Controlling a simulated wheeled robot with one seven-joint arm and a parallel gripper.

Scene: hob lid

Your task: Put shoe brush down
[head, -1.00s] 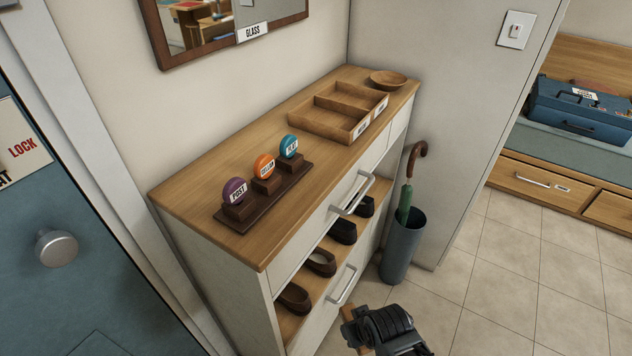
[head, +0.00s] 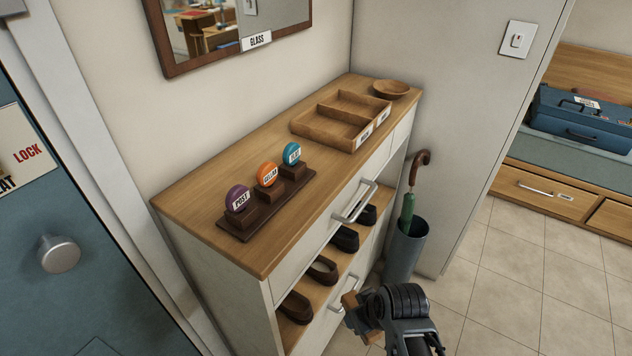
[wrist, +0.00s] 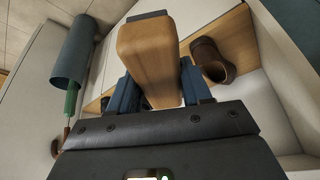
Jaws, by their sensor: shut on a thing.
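My gripper (head: 362,310) is low at the front of the shoe cabinet, near its lower drawer handle. It is shut on the shoe brush (head: 350,303), whose wooden end shows beside the jaws. In the wrist view the brush (wrist: 148,60) is a light brown wooden block between the two blue fingers of my gripper (wrist: 155,88). The brush is held in the air in front of the cabinet, apart from the cabinet top (head: 205,200).
The cabinet top carries a rack of round labelled tags (head: 265,205), a divided wooden tray (head: 335,125) and a bowl (head: 391,89). Several shoes (head: 296,308) fill the open shelf. An umbrella stand (head: 405,250) stands right of the cabinet. The cabinet top's front left is clear.

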